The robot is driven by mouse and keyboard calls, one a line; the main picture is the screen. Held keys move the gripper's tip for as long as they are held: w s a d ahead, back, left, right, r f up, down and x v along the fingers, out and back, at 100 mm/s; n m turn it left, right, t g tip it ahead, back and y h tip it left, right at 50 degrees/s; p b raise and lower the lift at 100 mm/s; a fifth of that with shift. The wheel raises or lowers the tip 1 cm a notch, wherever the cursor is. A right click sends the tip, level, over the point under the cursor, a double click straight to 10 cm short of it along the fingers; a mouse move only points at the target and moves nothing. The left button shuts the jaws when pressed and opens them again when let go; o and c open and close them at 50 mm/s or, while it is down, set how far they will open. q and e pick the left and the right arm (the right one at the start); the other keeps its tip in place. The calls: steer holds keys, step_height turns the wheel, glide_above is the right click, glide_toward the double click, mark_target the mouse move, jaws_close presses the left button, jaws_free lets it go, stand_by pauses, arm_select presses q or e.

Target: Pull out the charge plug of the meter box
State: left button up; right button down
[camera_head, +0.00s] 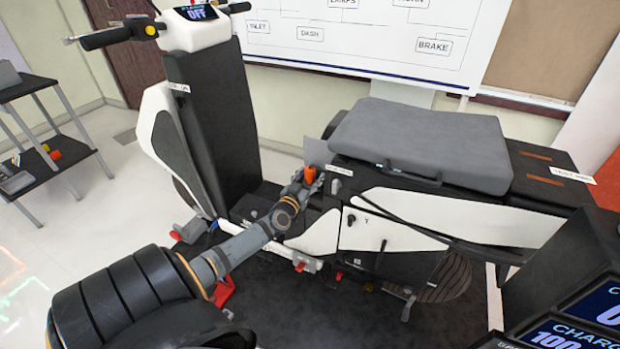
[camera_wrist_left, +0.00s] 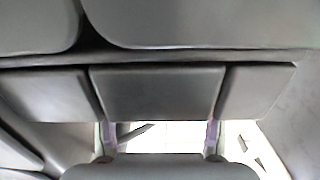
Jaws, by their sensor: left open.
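The black meter box (camera_head: 518,294) with lit blue displays stands at the lower right, cut off by the frame edge. A black cable (camera_head: 400,228) runs from it leftward across the scooter's white side panel. I cannot clearly make out the charge plug in either view. My left gripper (camera_head: 309,183) is at the scooter's middle, just left of the seat's front end, with a small orange part (camera_head: 310,173) at its tip. In the left wrist view its fingers (camera_wrist_left: 160,133) are apart, with a bright gap between them and grey panels beyond. My right gripper is out of view.
The scooter has a grey seat (camera_head: 420,140), a black front column (camera_head: 208,120) and handlebars (camera_head: 120,37). A whiteboard (camera_head: 380,45) is behind it. A dark shelf (camera_head: 45,165) stands far left. Open floor lies at the left.

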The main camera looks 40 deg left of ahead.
mark_target(310, 169)
arm_select(q)
steer(key=shift+s, duration=0.1)
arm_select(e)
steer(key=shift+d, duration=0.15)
arm_select(q)
steer(key=shift+r, duration=0.1)
steer(key=shift+c, duration=1)
jaws_close()
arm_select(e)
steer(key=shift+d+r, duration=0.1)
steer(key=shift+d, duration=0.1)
